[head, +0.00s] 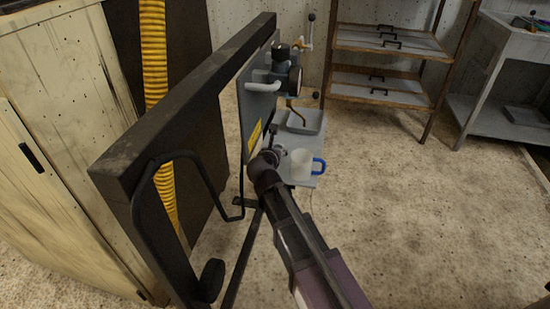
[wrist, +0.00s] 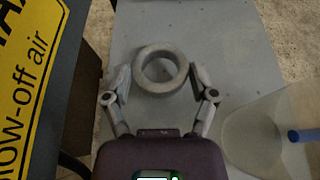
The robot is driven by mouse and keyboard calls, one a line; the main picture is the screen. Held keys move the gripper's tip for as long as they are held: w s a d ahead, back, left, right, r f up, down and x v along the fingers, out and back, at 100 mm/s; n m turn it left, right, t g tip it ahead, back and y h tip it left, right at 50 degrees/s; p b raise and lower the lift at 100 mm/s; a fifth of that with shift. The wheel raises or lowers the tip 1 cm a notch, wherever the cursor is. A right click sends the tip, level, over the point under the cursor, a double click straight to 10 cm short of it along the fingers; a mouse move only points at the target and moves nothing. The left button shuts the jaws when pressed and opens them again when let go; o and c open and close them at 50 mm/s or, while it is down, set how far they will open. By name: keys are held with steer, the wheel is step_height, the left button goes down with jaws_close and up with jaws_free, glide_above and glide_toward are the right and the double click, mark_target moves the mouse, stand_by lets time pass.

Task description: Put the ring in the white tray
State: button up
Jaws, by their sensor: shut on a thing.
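A thick grey ring (wrist: 160,90) lies between the fingertips of my gripper (wrist: 162,78) in the wrist view. The fingers touch its two sides and are shut on it, over a grey shelf surface. I cannot tell whether the ring rests on the shelf or is just above it. In the head view my gripper (head: 279,152) is at the near left of the small shelf, and the ring cannot be made out there. A square pale tray (head: 303,131), greyish in this light, stands at the shelf's far end, beyond my gripper. Its inside looks empty.
A pale mug with a blue handle (head: 301,166) stands just right of my gripper; it also shows in the wrist view (wrist: 258,135).

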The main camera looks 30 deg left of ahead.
steer(key=shift+a+f+b, duration=0.2)
steer(key=shift+f+b, duration=0.35)
steer(key=shift+f, duration=0.3)
steer(key=shift+f, duration=0.2)
steer(key=o, duration=1)
steer(key=shift+r, duration=0.1)
steer(key=shift+r, duration=0.1)
steer(key=shift+s+r, duration=0.15)
steer(key=p+v, duration=0.4)
steer(key=v, duration=0.7)
steer(key=shift+s+d+p, duration=0.15)
steer(key=shift+s+p, duration=0.2)
